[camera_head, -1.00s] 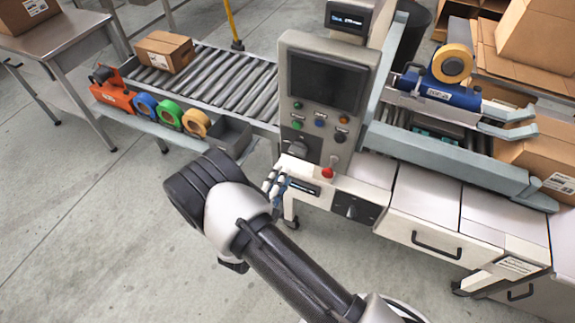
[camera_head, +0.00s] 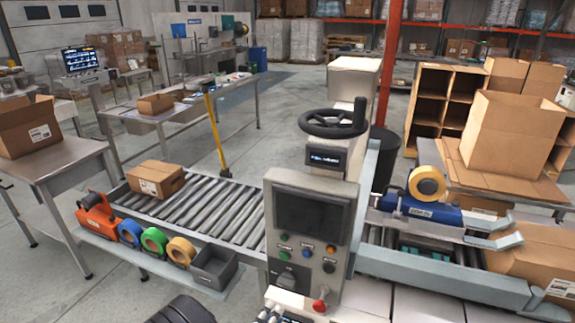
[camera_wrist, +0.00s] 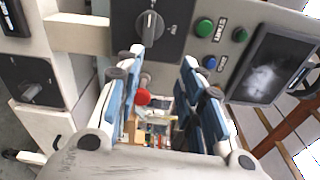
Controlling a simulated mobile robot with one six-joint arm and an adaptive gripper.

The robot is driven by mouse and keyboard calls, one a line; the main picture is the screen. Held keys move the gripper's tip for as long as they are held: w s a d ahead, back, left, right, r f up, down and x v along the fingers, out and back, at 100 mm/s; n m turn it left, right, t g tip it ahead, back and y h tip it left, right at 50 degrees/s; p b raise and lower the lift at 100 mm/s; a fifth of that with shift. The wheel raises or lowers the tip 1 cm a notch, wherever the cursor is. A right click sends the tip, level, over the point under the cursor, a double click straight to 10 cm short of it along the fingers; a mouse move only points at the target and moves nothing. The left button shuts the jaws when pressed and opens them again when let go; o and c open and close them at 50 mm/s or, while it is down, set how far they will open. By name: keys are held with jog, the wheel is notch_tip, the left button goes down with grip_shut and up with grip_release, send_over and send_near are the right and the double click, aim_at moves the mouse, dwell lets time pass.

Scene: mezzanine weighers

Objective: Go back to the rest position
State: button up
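My gripper (camera_wrist: 163,85) shows in the wrist view with its two blue-and-white fingers spread apart and nothing seen held between them. It is in front of the grey control panel (camera_wrist: 195,18) of the machine. A red knob (camera_wrist: 143,97) appears between the fingers; I cannot tell if it is touched. In the head view, only a small part of the gripper shows at the bottom edge, left of the red knob (camera_head: 321,300). The panel (camera_head: 307,235) stands upright with a dark screen and coloured buttons.
A roller conveyor (camera_head: 215,205) with a carton (camera_head: 156,179) runs left of the panel. Tape rolls, an orange tool (camera_head: 98,214) and a grey bin (camera_head: 214,268) line its front shelf. A blue tape dispenser (camera_head: 425,212) is at right. Grey floor lies open between the tables.

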jog(key=s+d+r+m+g+h, duration=0.2)
jog(key=d+r+m+g+h, duration=0.1)
jog(key=d+r+m+g, duration=0.45)
jog(key=s+d+r+m+g+h, duration=0.2)
jog(key=d+r+m+g+h, duration=0.15)
jog(key=d+r+m, duration=0.6)
jog(key=s+d+r+m+g+y, duration=0.45)
jog(key=s+d+m+y, duration=0.2)
jog(key=s+m, duration=0.55)
jog(key=s+a+r+m+t+y, duration=0.2)
jog(key=s+m+y, duration=0.1)
jog(key=m, duration=0.6)
jog(key=s+a+r+m+t+y, duration=0.2)
jog(key=s+r+m+y, duration=0.1)
jog(key=m, duration=0.7)
jog(key=shift+s+r+y, duration=0.35)
jog(key=shift+s+y, duration=0.1)
jog(key=shift+y, duration=0.35)
